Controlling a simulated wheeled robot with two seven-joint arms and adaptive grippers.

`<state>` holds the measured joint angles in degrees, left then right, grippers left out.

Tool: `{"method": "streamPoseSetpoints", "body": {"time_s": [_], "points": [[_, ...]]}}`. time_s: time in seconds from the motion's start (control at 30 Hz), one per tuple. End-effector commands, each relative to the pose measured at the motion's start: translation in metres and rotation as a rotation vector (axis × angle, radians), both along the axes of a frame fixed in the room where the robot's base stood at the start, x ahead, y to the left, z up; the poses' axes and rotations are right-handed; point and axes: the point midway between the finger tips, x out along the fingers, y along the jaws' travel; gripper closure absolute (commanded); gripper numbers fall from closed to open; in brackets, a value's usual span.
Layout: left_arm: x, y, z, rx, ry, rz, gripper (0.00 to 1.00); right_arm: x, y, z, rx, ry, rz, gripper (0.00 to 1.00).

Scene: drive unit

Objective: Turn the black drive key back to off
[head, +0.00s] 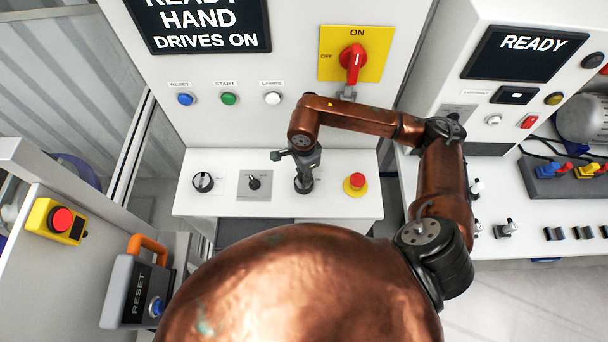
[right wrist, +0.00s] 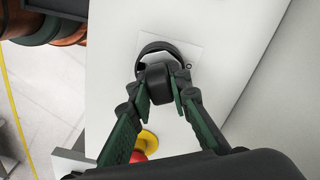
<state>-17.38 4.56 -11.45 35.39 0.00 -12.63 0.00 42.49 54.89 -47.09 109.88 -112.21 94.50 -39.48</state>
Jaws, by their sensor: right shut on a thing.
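The black drive key (right wrist: 157,80) shows in the right wrist view, standing in a round dark switch on a pale plate. My right gripper (right wrist: 159,92) is shut on it, with one finger on each side. In the head view my right gripper (head: 305,178) points down over the white desk panel and hides most of the switch under it. The exact turn of the key cannot be read, as the fingers cover its markings. My left gripper is not in view.
A red stop button (head: 357,180) is close on the right. Above are a red ON/OFF handle (head: 353,58) and a screen (head: 205,22) reading "READY HAND DRIVES ON".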

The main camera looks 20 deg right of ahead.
Motion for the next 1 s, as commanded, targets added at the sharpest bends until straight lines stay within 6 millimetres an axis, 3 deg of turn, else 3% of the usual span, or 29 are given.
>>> {"method": "streamPoseSetpoints", "body": {"time_s": [0.2, 0.47, 1.0], "points": [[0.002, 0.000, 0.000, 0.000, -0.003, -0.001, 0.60, 0.000, 0.000, 0.000, 0.000, 0.000, 0.000, 1.00], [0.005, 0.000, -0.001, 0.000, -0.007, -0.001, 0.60, 0.000, 0.000, -0.001, 0.000, -0.001, 0.007, 1.00], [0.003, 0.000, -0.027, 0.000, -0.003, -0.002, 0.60, 0.000, 0.000, -0.002, -0.001, 0.000, 0.205, 1.00]]}}
